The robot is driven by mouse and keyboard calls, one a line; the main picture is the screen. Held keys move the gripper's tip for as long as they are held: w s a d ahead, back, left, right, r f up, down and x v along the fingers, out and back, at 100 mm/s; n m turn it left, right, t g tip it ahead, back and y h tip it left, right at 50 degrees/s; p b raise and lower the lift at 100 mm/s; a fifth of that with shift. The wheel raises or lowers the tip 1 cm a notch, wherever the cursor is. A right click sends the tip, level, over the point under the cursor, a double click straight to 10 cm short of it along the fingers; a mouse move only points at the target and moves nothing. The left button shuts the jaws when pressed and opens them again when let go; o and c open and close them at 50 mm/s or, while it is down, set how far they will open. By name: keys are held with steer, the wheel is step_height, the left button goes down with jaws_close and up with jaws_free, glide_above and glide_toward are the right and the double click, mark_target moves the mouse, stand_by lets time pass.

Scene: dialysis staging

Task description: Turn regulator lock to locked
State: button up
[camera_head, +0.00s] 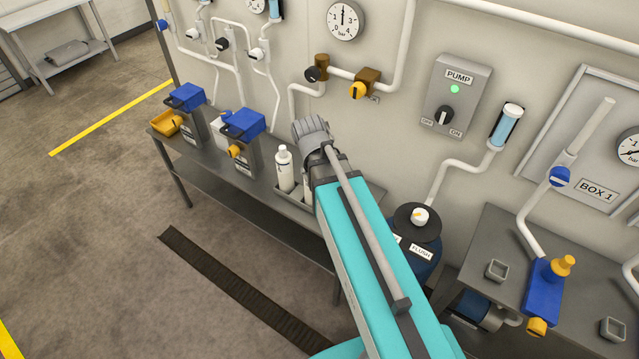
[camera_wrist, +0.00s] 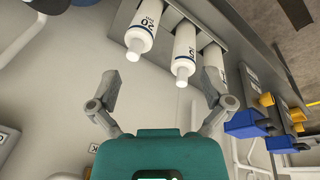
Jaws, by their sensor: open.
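Brass pipe fittings sit on the wall pipe below a round gauge (camera_head: 344,20) in the head view. One fitting has a dark knob (camera_head: 312,74) and the other a yellow knob (camera_head: 358,90) with a dark mark. No label there reads as the regulator lock, so I cannot tell which part it is or how it is set. My gripper (camera_head: 312,132) is below these fittings, in front of the wall and near the bench bottles. In the wrist view my gripper (camera_wrist: 158,80) is open, with nothing between its fingers.
White bottles (camera_wrist: 185,50) stand in a holder beyond my fingers; one bottle (camera_head: 285,168) shows beside my gripper. Blue-topped units (camera_head: 240,125) stand on the bench at left. A pump box (camera_head: 455,100) and a drum marked FLUSH (camera_head: 418,245) are at right.

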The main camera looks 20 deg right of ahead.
steer(key=shift+s+a+f, duration=0.3)
steer(key=shift+s+f, duration=0.1)
steer(key=shift+f, duration=0.05)
steer(key=s+a+f+n+g+y+b, duration=0.1)
steer(key=s+a+n+y, duration=0.1)
steer(key=s, duration=0.3)
steer(key=shift+a+f+n, duration=0.15)
steer(key=shift+a+n, duration=0.35)
steer(key=shift+a, duration=0.35)
steer(key=shift+c, duration=0.3)
stand_by(0.7)
